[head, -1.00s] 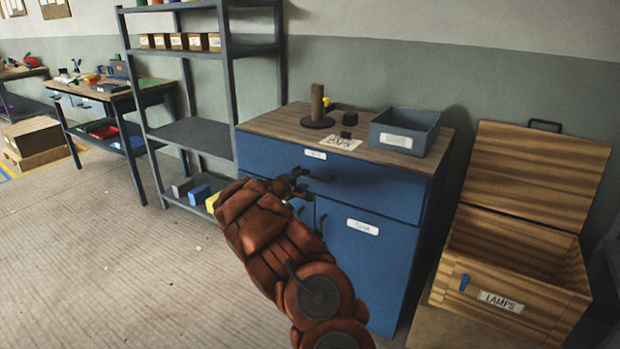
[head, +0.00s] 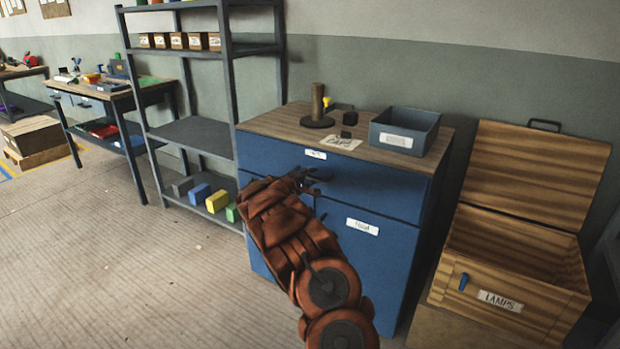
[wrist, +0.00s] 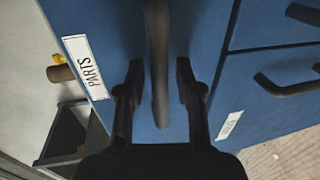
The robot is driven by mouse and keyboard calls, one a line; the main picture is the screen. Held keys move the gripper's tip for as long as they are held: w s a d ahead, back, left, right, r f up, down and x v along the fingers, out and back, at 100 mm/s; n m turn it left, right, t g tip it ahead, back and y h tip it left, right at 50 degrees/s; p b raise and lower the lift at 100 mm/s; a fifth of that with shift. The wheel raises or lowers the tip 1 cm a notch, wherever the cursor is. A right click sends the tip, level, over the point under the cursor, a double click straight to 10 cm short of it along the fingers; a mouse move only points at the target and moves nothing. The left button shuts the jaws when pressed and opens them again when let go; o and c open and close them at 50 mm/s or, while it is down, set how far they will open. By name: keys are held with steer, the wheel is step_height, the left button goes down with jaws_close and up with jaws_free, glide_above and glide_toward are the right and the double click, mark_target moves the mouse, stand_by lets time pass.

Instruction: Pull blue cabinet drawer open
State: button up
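The blue cabinet (head: 375,260) stands against the wall, its wide top drawer (head: 385,192) flush and closed. The drawer bears a white label (wrist: 86,67) and a dark bar handle (wrist: 157,50). My gripper (head: 308,180) is at the drawer front by the handle, and my brown arm hides part of the cabinet's left side. In the wrist view my gripper (wrist: 160,80) is open. Its two fingers stand on either side of the handle, with gaps showing on both sides.
On the cabinet top are a grey bin (head: 404,131), a post on a round base (head: 318,107) and a small dark block. An open wooden crate (head: 510,260) stands at right. A shelf rack (head: 200,130) is at left. The floor at left is clear.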

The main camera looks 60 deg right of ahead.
jaws_close()
stand_by(0.5)
